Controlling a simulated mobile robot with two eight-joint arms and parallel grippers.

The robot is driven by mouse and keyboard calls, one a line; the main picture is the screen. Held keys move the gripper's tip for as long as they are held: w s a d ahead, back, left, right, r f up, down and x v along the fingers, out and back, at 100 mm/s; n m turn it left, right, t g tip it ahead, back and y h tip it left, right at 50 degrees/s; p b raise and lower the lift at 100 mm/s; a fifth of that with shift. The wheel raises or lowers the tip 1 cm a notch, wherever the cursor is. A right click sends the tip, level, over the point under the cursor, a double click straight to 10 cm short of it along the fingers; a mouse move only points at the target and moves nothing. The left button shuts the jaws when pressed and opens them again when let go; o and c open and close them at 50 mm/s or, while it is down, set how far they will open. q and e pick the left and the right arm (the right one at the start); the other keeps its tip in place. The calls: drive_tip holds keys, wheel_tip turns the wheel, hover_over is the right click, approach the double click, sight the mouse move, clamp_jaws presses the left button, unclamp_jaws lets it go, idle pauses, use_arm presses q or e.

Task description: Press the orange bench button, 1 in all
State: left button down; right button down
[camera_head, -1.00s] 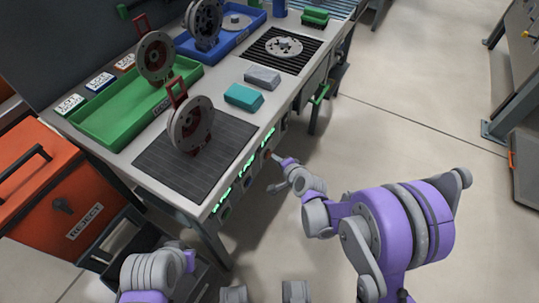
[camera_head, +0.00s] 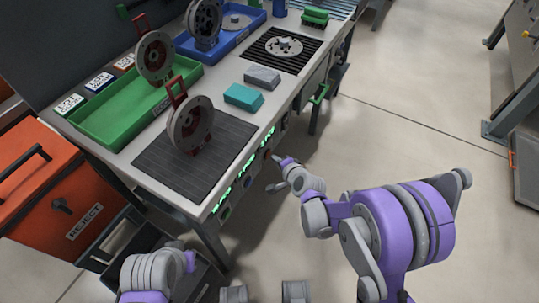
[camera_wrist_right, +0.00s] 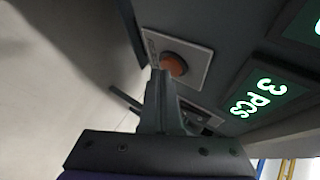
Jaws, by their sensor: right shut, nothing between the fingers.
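The orange button (camera_wrist_right: 174,64) is a round cap on a pale square plate on the bench's front face. It also shows small in the head view (camera_head: 267,155), beside a lit green display. My right gripper (camera_wrist_right: 165,73) is shut and empty. Its fingertips point at the button and overlap its lower edge in the wrist view; I cannot tell whether they touch it. In the head view the right gripper (camera_head: 276,159) is just to the right of the button. My left arm shows at the bottom left, but its gripper is out of view.
A green display (camera_wrist_right: 257,99) reading "3 PCS" sits beside the button. More lit displays and buttons line the bench front. The bench (camera_head: 225,105) carries a green tray (camera_head: 85,127), reels and a teal block (camera_head: 243,96). Open floor lies right of the bench.

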drive_tip(key=shift+s+d, duration=0.35)
drive_tip(key=shift+d, duration=0.15)
drive_tip(key=shift+d, duration=0.1)
drive_tip(key=s+d, duration=0.1)
drive_tip(key=d, duration=0.1)
drive_tip(key=s+d, duration=0.1)
drive_tip(key=d, duration=0.1)
drive_tip(key=shift+s, duration=0.4)
idle(0.6)
